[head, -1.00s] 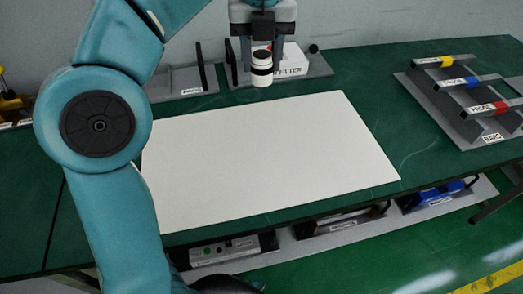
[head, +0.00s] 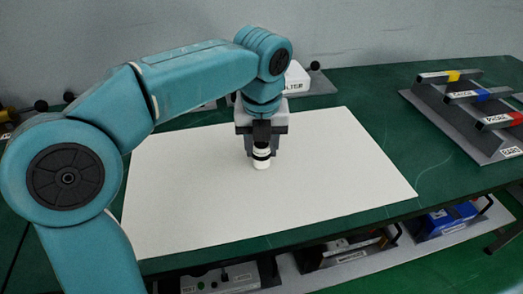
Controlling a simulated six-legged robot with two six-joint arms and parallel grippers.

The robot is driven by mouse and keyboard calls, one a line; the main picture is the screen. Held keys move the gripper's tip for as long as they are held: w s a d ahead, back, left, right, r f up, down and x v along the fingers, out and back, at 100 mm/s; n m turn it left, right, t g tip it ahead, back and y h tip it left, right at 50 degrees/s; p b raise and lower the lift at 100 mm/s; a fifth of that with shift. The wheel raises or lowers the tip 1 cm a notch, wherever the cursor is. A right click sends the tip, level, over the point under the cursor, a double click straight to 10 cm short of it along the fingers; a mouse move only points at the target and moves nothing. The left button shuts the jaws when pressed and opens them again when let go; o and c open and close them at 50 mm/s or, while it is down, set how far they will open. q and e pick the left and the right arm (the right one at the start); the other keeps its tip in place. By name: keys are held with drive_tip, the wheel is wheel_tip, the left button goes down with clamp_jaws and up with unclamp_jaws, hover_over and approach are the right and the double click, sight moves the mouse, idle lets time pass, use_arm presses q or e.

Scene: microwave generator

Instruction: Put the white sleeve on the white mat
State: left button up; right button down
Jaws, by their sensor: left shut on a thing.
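My left gripper (head: 261,150) points down over the white mat (head: 340,180), near the middle of its far half. It is shut on the white sleeve (head: 261,163), a small upright white cylinder with a dark band. The sleeve's lower end shows below the fingers, against the mat. I cannot tell whether it touches the mat or hangs just above it. The mat lies flat on the green table, bare apart from this spot. My right gripper is not in view.
A white box labelled FILTER (head: 297,78) stands behind the mat, partly hidden by my arm. A grey rack with several dark bars (head: 470,115) stands at the right. A lower shelf (head: 300,278) holds several boxes, one blue. Green table shows between mat and rack.

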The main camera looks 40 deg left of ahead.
sight(262, 148)
use_arm(q)
drive_tip(key=shift+f, duration=0.25)
drive_tip(key=shift+f, duration=0.15)
drive_tip(key=o, duration=1.2)
drive_tip(key=r+p, duration=0.1)
drive_tip(key=r, duration=0.3)
drive_tip(key=r+p, duration=0.2)
drive_tip(key=r, duration=0.2)
drive_tip(key=s+r+p, duration=0.1)
drive_tip(key=r, duration=0.3)
drive_tip(key=shift+s+d+r, duration=0.1)
drive_tip(key=shift+d+r, duration=0.05)
drive_tip(key=shift+d, duration=0.25)
